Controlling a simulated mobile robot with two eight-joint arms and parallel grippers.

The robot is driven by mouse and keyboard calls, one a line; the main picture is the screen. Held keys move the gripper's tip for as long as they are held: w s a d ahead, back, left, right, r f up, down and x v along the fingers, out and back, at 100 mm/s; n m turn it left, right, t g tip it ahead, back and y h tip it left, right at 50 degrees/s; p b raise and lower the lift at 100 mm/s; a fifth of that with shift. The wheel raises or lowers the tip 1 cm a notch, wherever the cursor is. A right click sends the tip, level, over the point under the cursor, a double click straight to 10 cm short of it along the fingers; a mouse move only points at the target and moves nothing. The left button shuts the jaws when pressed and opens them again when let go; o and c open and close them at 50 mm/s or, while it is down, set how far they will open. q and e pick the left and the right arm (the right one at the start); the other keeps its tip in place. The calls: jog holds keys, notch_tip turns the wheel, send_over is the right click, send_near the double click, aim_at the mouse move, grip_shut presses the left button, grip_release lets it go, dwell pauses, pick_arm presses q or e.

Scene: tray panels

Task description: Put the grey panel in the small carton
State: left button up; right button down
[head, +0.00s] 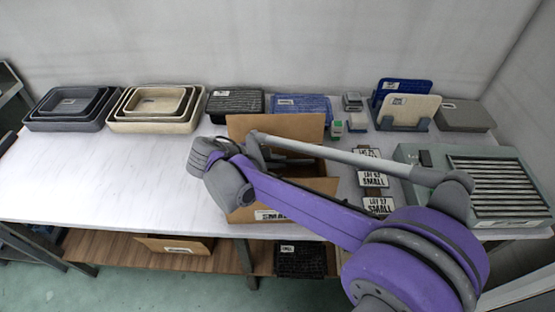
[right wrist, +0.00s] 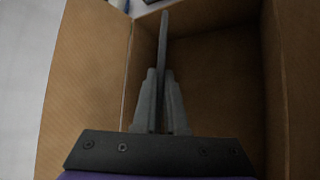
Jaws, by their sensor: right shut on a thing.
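The small carton (head: 275,127) is an open brown cardboard box on the table with a "SMALL" label on its front. My right gripper (right wrist: 160,100) is shut on the grey panel (right wrist: 163,50), which stands edge-on between the two fingers. In the right wrist view the carton walls (right wrist: 85,70) surround the fingers and panel. I cannot tell whether the panel touches the carton's floor or walls. In the head view my right arm partly hides the carton, and the gripper and panel show only poorly at its opening. My left gripper is not in view.
Nested grey trays (head: 35,122) and cream trays (head: 120,127) stand at the back left. A blue tray (head: 327,103) and a rack holding a cream panel (head: 413,112) are behind and right. Label cards (head: 372,179) and a grey-green ribbed case (head: 425,153) lie right. The table's left front is clear.

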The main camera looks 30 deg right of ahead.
jog(key=shift+f+b, duration=0.35)
jog(key=shift+f, duration=0.25)
dwell(0.7)
jog(key=c, duration=0.9)
grip_release()
jog(key=shift+r, duration=0.1)
notch_tip(320, 180, up, 10)
jog(key=shift+f+p, duration=0.1)
jog(key=shift+p, duration=0.75)
